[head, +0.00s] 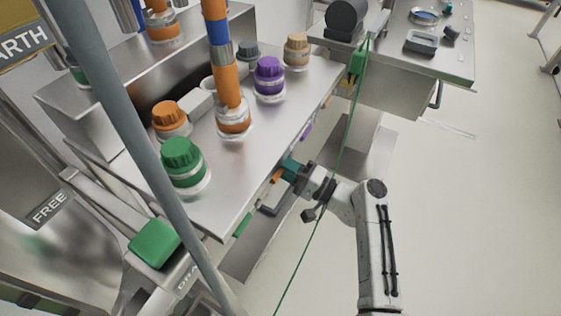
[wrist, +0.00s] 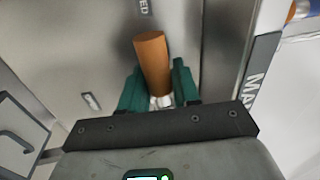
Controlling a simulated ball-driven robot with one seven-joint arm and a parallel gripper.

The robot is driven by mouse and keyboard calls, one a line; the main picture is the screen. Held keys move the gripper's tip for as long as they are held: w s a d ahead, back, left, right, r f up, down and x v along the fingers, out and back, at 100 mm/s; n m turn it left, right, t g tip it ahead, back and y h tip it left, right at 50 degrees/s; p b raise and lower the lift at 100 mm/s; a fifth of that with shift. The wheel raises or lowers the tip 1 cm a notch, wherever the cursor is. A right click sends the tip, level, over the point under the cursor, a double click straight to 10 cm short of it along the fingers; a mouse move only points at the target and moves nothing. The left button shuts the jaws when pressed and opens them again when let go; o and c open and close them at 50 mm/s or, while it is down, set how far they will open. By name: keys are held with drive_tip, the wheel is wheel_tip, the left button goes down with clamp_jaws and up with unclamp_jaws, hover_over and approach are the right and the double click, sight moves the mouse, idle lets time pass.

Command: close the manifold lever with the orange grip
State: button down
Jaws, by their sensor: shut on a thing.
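The manifold lever's orange grip (wrist: 152,60) stands between the green fingers of my gripper (wrist: 158,84) in the wrist view. The fingers are shut on its lower part, by a pale fitting; its upper part sticks out past them. In the head view my gripper (head: 287,168) is at the front side of the steel bench, below its top edge. A small part of the orange grip (head: 277,175) shows beside the fingers there. The rest of the lever and its pivot are hidden.
A green grip (head: 242,224) and a purple grip (head: 306,132) are along the same bench side. The bench top (head: 225,188) carries bottles with green (head: 182,158), orange and purple caps. A green cable (head: 345,150) hangs near my arm. The floor at right is clear.

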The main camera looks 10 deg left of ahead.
drive_tip(key=shift+d+r+m, duration=0.1)
drive_tip(key=shift+r+m, duration=0.05)
drive_tip(key=shift+m, duration=0.35)
drive_tip(key=c, duration=0.9)
unclamp_jaws()
drive_tip(key=shift+c, duration=0.2)
drive_tip(key=v, duration=1)
drive_tip(key=shift+s+d, duration=0.2)
drive_tip(key=shift+d, duration=0.1)
